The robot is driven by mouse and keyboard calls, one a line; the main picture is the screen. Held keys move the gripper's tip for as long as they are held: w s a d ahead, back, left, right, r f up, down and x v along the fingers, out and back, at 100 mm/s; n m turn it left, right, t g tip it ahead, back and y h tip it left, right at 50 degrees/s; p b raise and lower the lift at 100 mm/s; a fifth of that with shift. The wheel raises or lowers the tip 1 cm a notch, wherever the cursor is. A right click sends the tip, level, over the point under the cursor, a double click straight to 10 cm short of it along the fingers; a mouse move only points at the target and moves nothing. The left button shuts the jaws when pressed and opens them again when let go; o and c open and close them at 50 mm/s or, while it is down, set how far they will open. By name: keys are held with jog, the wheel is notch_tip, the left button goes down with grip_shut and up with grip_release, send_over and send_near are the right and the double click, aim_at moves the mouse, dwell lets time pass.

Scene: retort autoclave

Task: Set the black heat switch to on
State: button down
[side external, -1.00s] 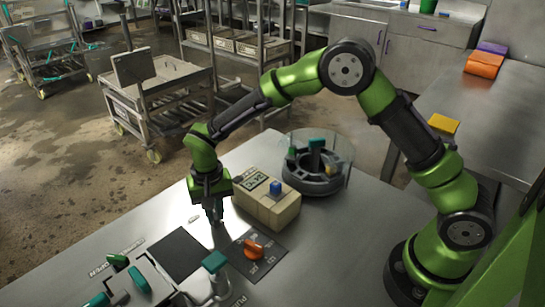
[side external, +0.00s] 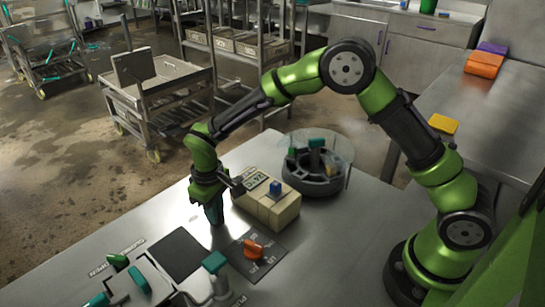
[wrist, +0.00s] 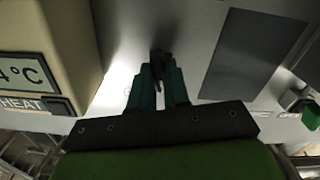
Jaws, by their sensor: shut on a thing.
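My gripper (side external: 215,219) points down at the tabletop, just left of the beige control box (side external: 268,208). In the wrist view its teal fingers (wrist: 158,82) are close together, shut on a small black piece that looks like the heat switch (wrist: 157,60). The fingers hide part of it, and its on or off position cannot be read. The box also shows in the wrist view (wrist: 75,45), with a display reading in °C (wrist: 22,72) and a HEAT label (wrist: 28,104).
A blue button (side external: 275,187) tops the box. A round grey fixture (side external: 315,184) stands behind it. An orange knob (side external: 253,249), a teal-handled lever (side external: 215,262) and green handles (side external: 118,260) are in front. A dark flat panel (side external: 178,252) lies front left of the gripper.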

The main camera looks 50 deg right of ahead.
jog(key=shift+r+n, duration=0.1)
jog(key=shift+n, duration=1)
jog(key=c, duration=1.1)
grip_release()
notch_tip(320, 180, up, 17)
